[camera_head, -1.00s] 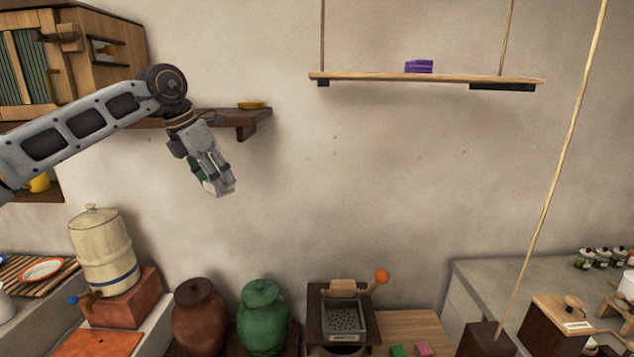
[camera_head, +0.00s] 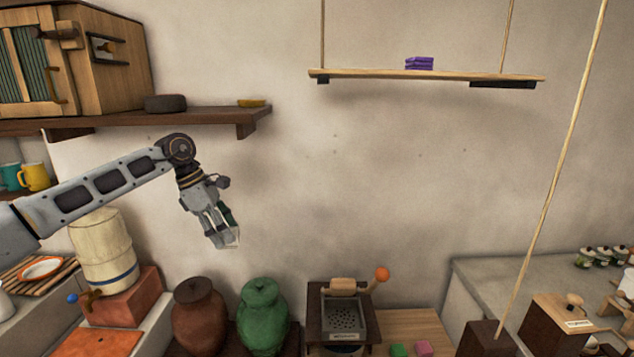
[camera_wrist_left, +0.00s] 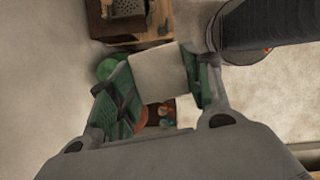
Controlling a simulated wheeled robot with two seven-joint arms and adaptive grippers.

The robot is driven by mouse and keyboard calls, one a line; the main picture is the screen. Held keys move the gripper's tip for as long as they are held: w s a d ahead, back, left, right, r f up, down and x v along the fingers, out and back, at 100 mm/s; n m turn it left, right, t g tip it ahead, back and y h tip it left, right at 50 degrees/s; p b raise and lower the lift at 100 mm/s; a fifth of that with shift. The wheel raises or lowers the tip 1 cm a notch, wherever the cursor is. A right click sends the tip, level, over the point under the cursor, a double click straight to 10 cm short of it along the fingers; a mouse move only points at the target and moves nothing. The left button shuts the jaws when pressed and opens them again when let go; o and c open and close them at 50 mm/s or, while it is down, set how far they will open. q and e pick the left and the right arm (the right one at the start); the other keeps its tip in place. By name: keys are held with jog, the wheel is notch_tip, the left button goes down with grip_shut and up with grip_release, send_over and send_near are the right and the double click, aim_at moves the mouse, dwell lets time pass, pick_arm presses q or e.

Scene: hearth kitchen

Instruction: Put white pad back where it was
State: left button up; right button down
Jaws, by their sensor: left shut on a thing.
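My left gripper (camera_head: 228,238) hangs in front of the wall, below the dark wooden shelf and above the brown and green jars. It is shut on the white pad (camera_wrist_left: 159,72), which shows between its two green-lined fingers in the left wrist view. In the head view only a small pale part of the pad (camera_head: 234,239) shows at the fingertips. My right gripper is out of view.
A hanging shelf (camera_head: 430,75) holds a purple stack (camera_head: 419,63). A green jar (camera_head: 263,315) and a grinder-like box (camera_head: 343,318) stand below.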

pick_arm(q)
jog(key=s+f+m+g+y, duration=0.1)
jog(key=s+f+m, duration=0.4)
jog(key=f, duration=0.6)
jog(key=s+d+f+m+g+y+b, duration=0.1)
jog(key=s+f+m+g+y, duration=0.1)
jog(key=s+f+m, duration=0.3)
jog(key=s+d+f+m+g+y+b, duration=0.1)
jog(key=s+f+m, duration=0.4)
jog(key=f+m, duration=0.5)
notch_tip(320, 180, down, 7)
jog(key=shift+s+f+g+y, duration=0.1)
jog(key=shift+s+g+y, duration=0.25)
jog(key=shift+g, duration=0.15)
